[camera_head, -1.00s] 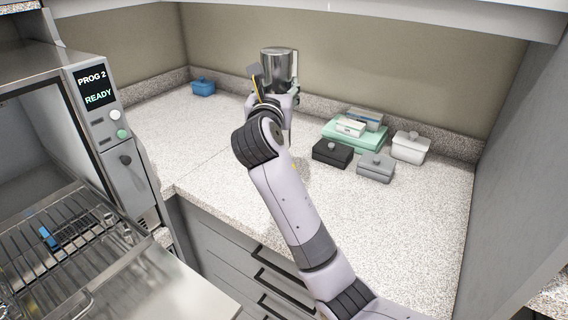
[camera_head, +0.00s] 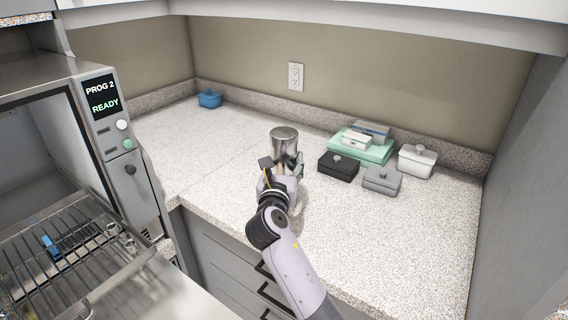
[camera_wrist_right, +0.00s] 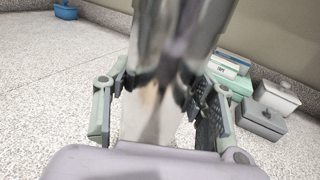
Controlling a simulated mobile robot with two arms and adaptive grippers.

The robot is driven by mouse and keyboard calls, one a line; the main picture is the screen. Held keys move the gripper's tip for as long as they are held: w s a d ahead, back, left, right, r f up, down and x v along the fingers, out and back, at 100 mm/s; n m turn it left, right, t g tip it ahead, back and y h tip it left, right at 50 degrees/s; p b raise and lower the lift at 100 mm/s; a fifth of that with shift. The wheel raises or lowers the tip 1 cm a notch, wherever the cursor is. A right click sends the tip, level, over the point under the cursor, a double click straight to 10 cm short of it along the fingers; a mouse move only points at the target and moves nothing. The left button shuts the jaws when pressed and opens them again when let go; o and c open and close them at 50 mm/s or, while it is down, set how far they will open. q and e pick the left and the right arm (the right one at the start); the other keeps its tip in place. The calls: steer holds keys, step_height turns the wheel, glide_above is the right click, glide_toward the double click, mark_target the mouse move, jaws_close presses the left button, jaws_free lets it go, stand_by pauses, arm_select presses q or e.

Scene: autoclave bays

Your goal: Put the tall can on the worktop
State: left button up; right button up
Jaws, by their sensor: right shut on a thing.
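The tall can (camera_head: 284,141) is a shiny metal cylinder, upright in the head view over the middle of the worktop (camera_head: 390,230). My right gripper (camera_head: 284,178) is shut on it from the near side and hides its lower part. In the right wrist view the can (camera_wrist_right: 178,45) stands between the two fingers (camera_wrist_right: 160,95). I cannot tell whether its base touches the worktop. My left gripper is not in view.
To the can's right are a black box (camera_head: 338,166), a grey box (camera_head: 382,181), a white box (camera_head: 417,160) and a green tray stack (camera_head: 350,148). A blue box (camera_head: 209,99) is at the back left. The open autoclave (camera_head: 128,150) with its wire rack (camera_head: 75,245) is at left. The front right worktop is clear.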

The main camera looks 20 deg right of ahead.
steer(key=o, duration=1.4)
steer(key=shift+s+a, duration=0.1)
steer(key=shift+s, duration=0.15)
steer(key=b+v, duration=0.1)
steer(key=v, duration=1)
steer(key=shift+s+a+r, duration=0.15)
steer(key=shift+s, duration=0.1)
